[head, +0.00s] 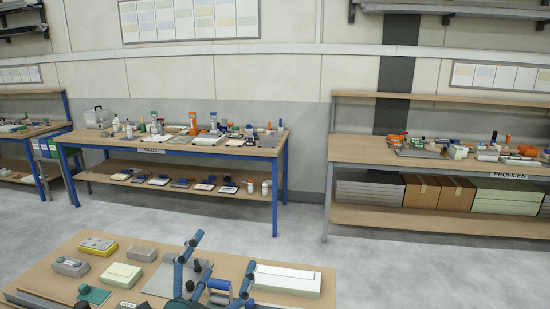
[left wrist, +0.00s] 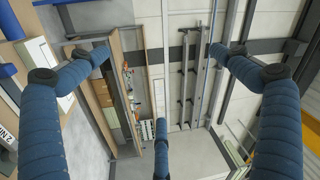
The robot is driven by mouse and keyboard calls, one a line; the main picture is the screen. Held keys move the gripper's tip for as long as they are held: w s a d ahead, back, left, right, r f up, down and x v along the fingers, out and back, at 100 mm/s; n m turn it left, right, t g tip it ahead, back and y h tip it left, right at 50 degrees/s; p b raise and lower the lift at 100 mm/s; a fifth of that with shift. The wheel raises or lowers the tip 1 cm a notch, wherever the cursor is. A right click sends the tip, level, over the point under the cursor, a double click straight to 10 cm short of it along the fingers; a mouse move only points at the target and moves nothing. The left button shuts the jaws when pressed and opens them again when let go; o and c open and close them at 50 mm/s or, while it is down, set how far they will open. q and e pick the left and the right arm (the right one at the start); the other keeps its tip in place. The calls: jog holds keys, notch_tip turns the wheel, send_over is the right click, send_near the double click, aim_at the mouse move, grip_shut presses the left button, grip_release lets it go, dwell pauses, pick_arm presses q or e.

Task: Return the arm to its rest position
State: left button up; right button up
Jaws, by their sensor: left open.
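My left gripper (head: 212,262) is at the bottom middle of the head view, in front of and above the near table. Its blue fingers are spread apart and I see nothing held between them. My right gripper is in neither view.
The near table (head: 45,283) carries a yellow-edged box (head: 97,245), grey boxes, a teal domed piece (head: 93,293) and a pale slab (head: 287,278). Beyond open grey floor (head: 265,235) stand a blue-legged bench (head: 110,142) and the PROFILES bench (head: 360,149).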

pick_arm(q)
jog(key=s+a+f+n+g+y, duration=0.2)
jog(key=s+a+f+n+g, duration=0.15)
jog(key=f, duration=0.35)
jog(key=s+a+f+n+g+y, duration=0.1)
jog(key=s+a+f+n+g, duration=0.2)
jog(key=f, duration=0.4)
jog(key=s+a+f+n+g+y, duration=0.25)
jog(key=s+f, duration=0.25)
jog(key=f, duration=0.3)
jog(key=s+f+n+g+h, duration=0.1)
jog(key=s+f+n+g, duration=0.15)
jog(key=s+f, duration=0.45)
jog(key=s+f+n+g, duration=0.2)
jog(key=s+g, duration=0.2)
jog(key=s, duration=0.7)
notch_tip(320, 180, down, 30)
jog(key=s+g+b, duration=0.2)
jog(key=b, duration=0.3)
jog(key=s+a+f+b, duration=0.1)
jog(key=s+f+b, duration=0.1)
jog(key=s+f, duration=0.7)
jog(key=s+a+f+b, duration=0.1)
jog(key=s+f+b, duration=0.2)
jog(key=s+f, duration=0.6)
notch_tip(320, 180, down, 5)
jog(key=shift+a+r+m+g, duration=0.1)
jog(key=shift+a+m+g, duration=0.2)
jog(key=shift+m+g, duration=0.15)
